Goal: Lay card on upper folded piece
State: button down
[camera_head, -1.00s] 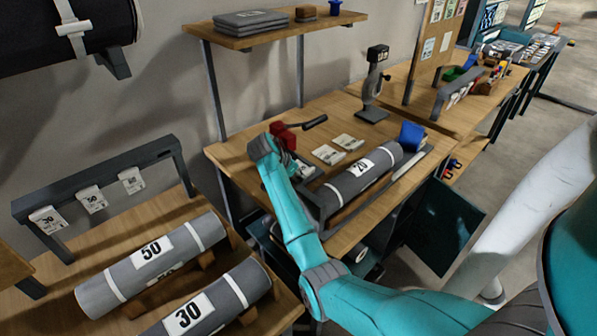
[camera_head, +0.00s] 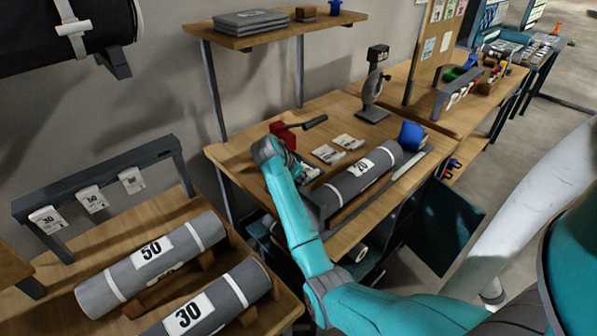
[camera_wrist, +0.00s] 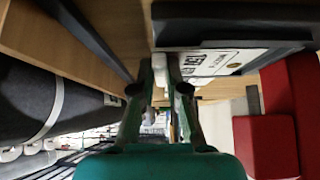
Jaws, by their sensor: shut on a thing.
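My gripper (camera_head: 289,168) is low over the wooden bench, beside the grey roll marked 20, and partly hidden by my own arm in the head view. In the wrist view my gripper (camera_wrist: 160,82) is shut on a thin white piece (camera_wrist: 160,66), seemingly a card, mostly hidden by the fingers. Two white cards lie on the bench, one nearer (camera_head: 328,153) and one farther (camera_head: 348,141). Grey folded pieces (camera_head: 251,21) lie stacked on the high shelf with a white label on top, well above my gripper.
The roll marked 20 (camera_head: 362,181) lies right of my gripper. A red block (camera_head: 283,133) with a dark handle stands behind it; its red side fills the right of the wrist view (camera_wrist: 266,140). The shelf (camera_head: 275,32) and its post overhang the bench. A dark-edged object with printed white label (camera_wrist: 215,62) is close by.

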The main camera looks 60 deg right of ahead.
jog(key=shift+s+a+r, duration=0.1)
jog(key=shift+s+a, duration=0.05)
jog(key=shift+s, duration=0.45)
jog(key=shift+s+a, duration=0.1)
jog(key=shift+s, duration=0.5)
jog(key=shift+r, duration=0.2)
notch_tip(320, 180, up, 5)
jog(key=shift+f, duration=0.15)
dwell(0.4)
dwell(0.6)
